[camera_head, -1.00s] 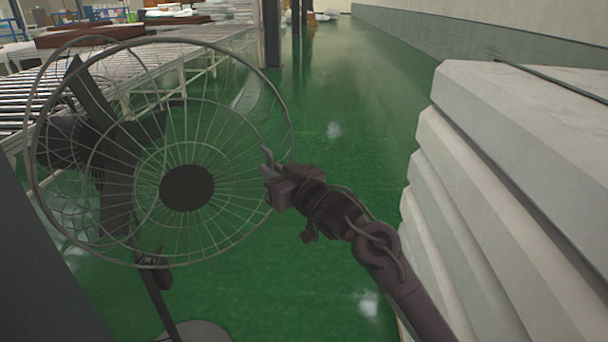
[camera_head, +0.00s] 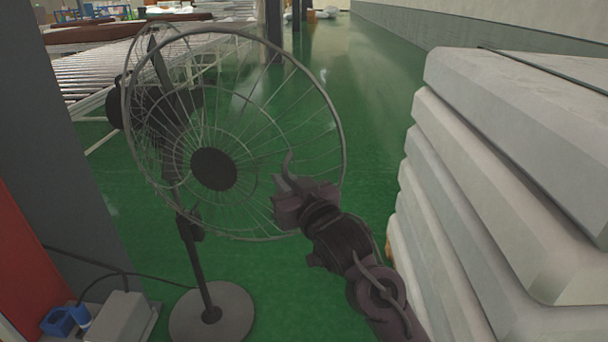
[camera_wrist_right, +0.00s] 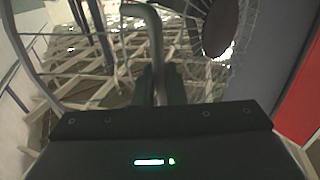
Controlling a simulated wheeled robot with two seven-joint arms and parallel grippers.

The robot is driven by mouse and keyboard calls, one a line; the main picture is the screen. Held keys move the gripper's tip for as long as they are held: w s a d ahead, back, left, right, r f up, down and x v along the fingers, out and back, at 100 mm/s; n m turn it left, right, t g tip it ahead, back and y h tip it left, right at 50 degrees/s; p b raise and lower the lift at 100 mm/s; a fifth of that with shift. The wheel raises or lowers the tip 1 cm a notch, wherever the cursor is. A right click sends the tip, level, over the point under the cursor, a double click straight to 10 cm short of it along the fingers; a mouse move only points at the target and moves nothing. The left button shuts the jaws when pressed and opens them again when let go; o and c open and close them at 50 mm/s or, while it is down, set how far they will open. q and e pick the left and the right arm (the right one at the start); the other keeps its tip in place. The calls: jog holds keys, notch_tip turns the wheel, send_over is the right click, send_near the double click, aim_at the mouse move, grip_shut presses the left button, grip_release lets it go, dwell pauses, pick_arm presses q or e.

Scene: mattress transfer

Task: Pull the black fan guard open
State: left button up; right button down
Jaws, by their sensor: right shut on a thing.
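The fan guard (camera_head: 213,169) is a round wire cage with a dark centre disc on a standing fan. Its front ring stands angled away from the rear cage, with a gap between them toward the right. My right gripper (camera_head: 284,178) is at the lower right part of the front guard, shut on its wires; the exact contact point is hard to make out. In the right wrist view the dark disc (camera_wrist_right: 220,28) and spokes show beyond the fingers. My left gripper is not in view.
A stack of pale mattresses (camera_head: 500,170) stands close on the right of my right arm. The fan's round base (camera_head: 235,312) is on the green floor. A grey box (camera_head: 118,318) with cables lies at lower left beside a dark pillar (camera_head: 70,150). A roller conveyor (camera_head: 95,75) runs behind.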

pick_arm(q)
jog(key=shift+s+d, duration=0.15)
pick_arm(e)
jog(key=shift+s+a, duration=0.45)
jog(key=shift+s, duration=0.4)
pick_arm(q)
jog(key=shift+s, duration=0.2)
pick_arm(e)
jog(key=c, duration=1.6)
grip_release()
jog(key=shift+a, duration=0.1)
jog(key=shift+c, duration=0.2)
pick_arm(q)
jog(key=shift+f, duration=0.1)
